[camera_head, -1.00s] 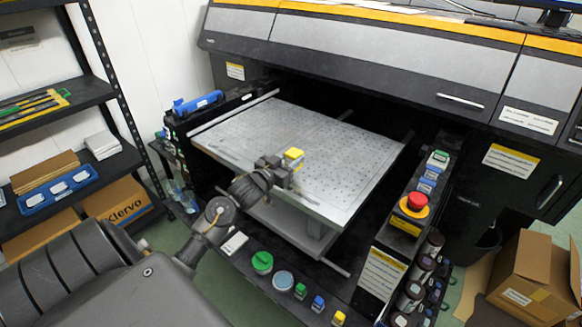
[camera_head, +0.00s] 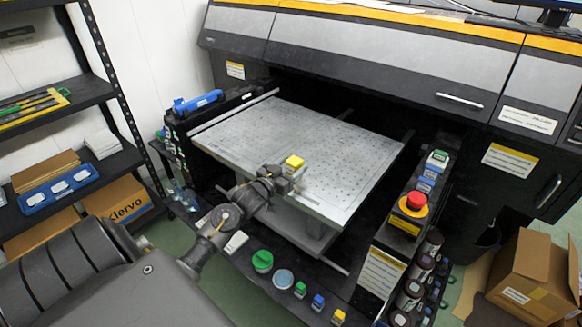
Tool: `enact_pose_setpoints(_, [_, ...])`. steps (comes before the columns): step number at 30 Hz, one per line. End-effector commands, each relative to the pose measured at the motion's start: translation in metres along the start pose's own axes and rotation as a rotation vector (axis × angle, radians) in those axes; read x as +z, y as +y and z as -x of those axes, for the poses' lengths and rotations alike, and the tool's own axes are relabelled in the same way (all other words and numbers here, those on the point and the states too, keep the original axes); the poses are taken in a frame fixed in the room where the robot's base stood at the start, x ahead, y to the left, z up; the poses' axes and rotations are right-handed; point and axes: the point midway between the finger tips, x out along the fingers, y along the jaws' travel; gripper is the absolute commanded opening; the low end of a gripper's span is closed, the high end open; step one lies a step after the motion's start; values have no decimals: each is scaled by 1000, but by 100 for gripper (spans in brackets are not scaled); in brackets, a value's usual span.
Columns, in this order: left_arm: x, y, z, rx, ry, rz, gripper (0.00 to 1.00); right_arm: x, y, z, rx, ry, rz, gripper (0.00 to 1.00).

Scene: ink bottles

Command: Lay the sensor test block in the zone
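My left gripper (camera_head: 286,179) reaches in from the lower left over the near part of the perforated metal bed (camera_head: 340,165). A small yellow-topped block (camera_head: 294,162), which I take to be the sensor test block, sits at its fingertips. The gripper appears shut on the block, whose lower part is hidden by the fingers. The block appears upright, and I cannot tell whether it touches the bed. No marked zone can be made out clearly on the bed. My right gripper is not in view.
The large printer (camera_head: 370,60) overhangs the bed's back. A red stop button (camera_head: 415,200) stands on the right console. Small blocks, including a yellow one (camera_head: 339,317), and a green round lid (camera_head: 262,261) lie on the front ledge. Most of the bed is clear.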

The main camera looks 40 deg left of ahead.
Motion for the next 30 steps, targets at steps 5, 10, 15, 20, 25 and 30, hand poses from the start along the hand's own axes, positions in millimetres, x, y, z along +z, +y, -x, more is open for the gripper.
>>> enact_pose_setpoints(5, [-2,0,0,0,1,0,61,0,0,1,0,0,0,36])
enact_pose_setpoints(10, [-1,0,16,1,-1,0,61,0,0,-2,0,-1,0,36])
enact_pose_setpoints(15, [0,0,52,1,-2,-2,61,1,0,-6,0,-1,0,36])
enact_pose_setpoints(20, [0,0,85,1,-2,-2,61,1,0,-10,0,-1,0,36])
enact_pose_setpoints(25, [-1,0,109,0,-1,0,61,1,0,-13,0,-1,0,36])
enact_pose_setpoints(30, [-2,0,119,0,0,0,61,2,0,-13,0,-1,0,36])
